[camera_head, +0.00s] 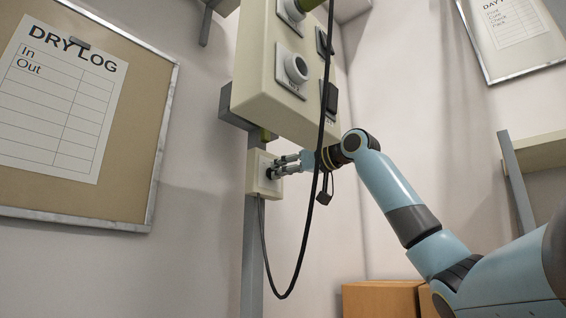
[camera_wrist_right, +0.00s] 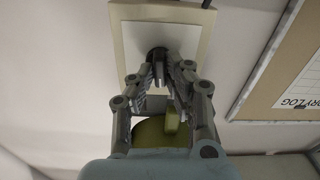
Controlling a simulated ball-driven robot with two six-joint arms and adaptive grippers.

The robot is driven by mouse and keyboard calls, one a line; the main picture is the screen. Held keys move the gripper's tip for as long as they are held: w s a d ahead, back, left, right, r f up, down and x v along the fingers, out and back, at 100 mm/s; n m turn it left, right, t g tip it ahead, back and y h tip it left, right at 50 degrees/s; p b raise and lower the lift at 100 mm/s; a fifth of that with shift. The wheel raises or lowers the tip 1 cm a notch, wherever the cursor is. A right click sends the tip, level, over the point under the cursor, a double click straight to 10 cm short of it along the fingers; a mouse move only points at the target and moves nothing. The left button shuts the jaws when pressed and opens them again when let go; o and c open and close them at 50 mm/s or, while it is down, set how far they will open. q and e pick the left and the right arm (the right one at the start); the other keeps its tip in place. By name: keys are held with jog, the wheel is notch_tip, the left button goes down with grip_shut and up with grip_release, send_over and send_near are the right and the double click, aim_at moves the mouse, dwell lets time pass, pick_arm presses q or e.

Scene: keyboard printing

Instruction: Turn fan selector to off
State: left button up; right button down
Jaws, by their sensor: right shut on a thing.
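The fan selector is a dark round knob (camera_wrist_right: 158,55) on a small cream box (camera_head: 252,184) with a pale face plate, fixed to a grey post below the larger cream control box. My right gripper (camera_head: 275,171) reaches the knob from the right and is shut on it. In the right wrist view the fingers (camera_wrist_right: 164,72) close around the knob, hiding its sides. The plate (camera_wrist_right: 185,38) shows behind the knob. I cannot read any marks on it, nor tell which way the knob points. My left gripper is not in view.
The larger control box (camera_head: 262,62) hangs just above my right gripper. A black cable (camera_head: 304,235) loops down in front of the post and close by my right wrist. A corkboard (camera_head: 140,150) is at left, cardboard boxes (camera_head: 380,300) below, a shelf (camera_head: 540,150) at right.

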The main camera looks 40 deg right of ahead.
jog(key=shift+n+p, duration=2.55)
jog(key=shift+n, duration=1.25)
jog(key=c, duration=1.3)
grip_release()
jog(key=shift+c, duration=0.2)
jog(key=shift+r, duration=0.1)
notch_tip(320, 180, up, 10)
